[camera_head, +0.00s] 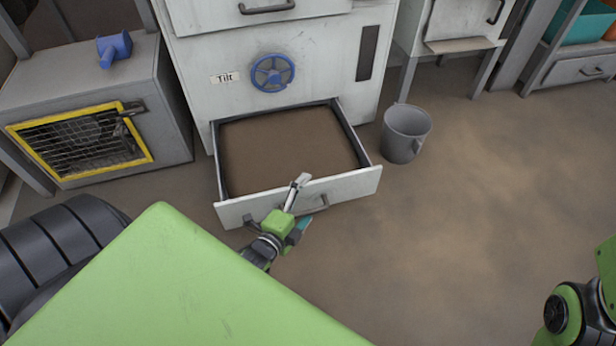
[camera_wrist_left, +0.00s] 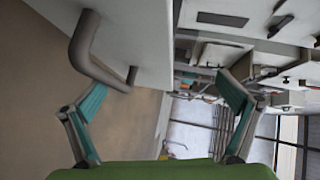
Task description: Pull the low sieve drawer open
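The low sieve drawer (camera_head: 345,187) stands well out of the pale machine cabinet, with its brown inner surface (camera_head: 285,150) exposed. Its grey bar handle (camera_head: 316,205) is on the front panel, partly hidden by my left gripper in the head view. My left gripper (camera_head: 303,200) is at the drawer front, close to the handle. In the left wrist view, the gripper (camera_wrist_left: 163,85) has its teal-padded fingers wide apart. The handle (camera_wrist_left: 85,50) shows at upper left there, near the left fingertip and not between closed fingers; contact is unclear. My right gripper is out of view.
A blue handwheel (camera_head: 272,73) and a "Tilt" label (camera_head: 224,78) are above the drawer. A grey bucket (camera_head: 405,134) stands close to the drawer's right side. A yellow-framed mesh box (camera_head: 150,158) is at left. The floor at right is clear.

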